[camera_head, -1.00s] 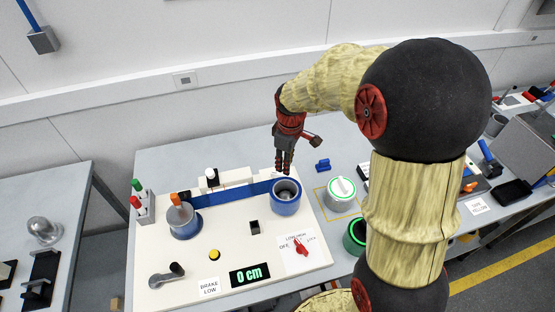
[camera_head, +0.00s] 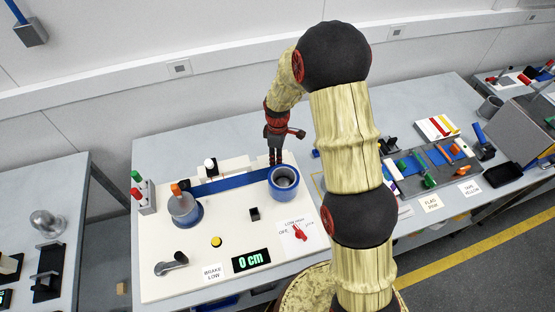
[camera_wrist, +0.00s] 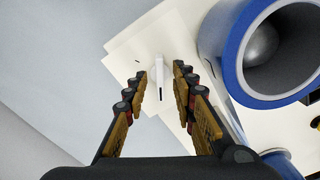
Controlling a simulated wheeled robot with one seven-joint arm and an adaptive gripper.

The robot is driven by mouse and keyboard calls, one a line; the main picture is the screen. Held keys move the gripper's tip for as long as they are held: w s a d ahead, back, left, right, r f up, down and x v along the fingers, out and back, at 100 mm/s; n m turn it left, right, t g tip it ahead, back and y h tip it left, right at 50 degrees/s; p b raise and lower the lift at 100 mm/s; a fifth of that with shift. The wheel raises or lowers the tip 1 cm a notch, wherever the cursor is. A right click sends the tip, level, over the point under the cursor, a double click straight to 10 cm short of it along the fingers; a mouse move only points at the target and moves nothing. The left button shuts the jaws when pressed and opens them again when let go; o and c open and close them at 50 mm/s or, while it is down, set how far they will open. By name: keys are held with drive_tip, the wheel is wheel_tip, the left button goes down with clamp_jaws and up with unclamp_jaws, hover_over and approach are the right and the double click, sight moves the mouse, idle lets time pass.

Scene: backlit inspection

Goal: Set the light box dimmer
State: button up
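My gripper (camera_head: 276,158) hangs fingers-down just behind the blue ring-shaped cup (camera_head: 284,184) at the back edge of the white board (camera_head: 225,228). In the wrist view the gripper (camera_wrist: 161,76) is open, with a small white upright piece (camera_wrist: 158,72) on a white plate (camera_wrist: 130,50) between its fingertips. I cannot tell whether the fingers touch it, or whether it is the dimmer. The blue cup (camera_wrist: 268,55) is close on the right there. A red knob (camera_head: 299,232) sits on a plate marked with OFF and other settings.
The board also carries a blue-based flask-like part (camera_head: 183,208), a yellow button (camera_head: 216,241), a crank (camera_head: 172,264) and a display (camera_head: 250,260) reading 0 cm. My arm hides part of the bench to the right. The bench behind the board (camera_head: 215,135) is clear.

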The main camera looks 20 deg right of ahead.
drive_tip(key=shift+f, duration=0.6)
drive_tip(key=c, duration=0.4)
clamp_jaws()
